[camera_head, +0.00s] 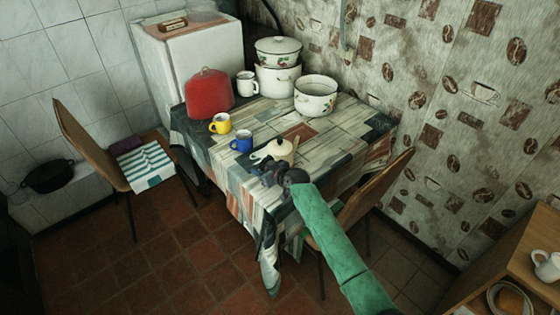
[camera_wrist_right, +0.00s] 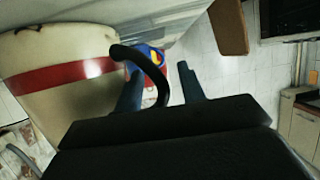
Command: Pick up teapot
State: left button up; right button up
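The cream teapot (camera_head: 282,151) stands on the near part of the table. My right gripper (camera_head: 268,172) is at its near left side in the head view, and the arm partly covers that area. In the right wrist view the teapot's cream body with a red band (camera_wrist_right: 60,75) fills the left side. Its black curved handle (camera_wrist_right: 150,62) reaches into the space between my two fingers (camera_wrist_right: 160,85). The fingers stand apart, with a gap beside the handle. My left gripper is not in view.
A blue mug (camera_head: 242,142) and a yellow mug (camera_head: 220,124) stand left of the teapot. A red cover (camera_head: 208,94), a white mug (camera_head: 247,84) and enamel pots (camera_head: 315,96) are farther back. Chairs (camera_head: 372,190) flank the table (camera_head: 325,135).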

grip_shut()
dwell(1.2)
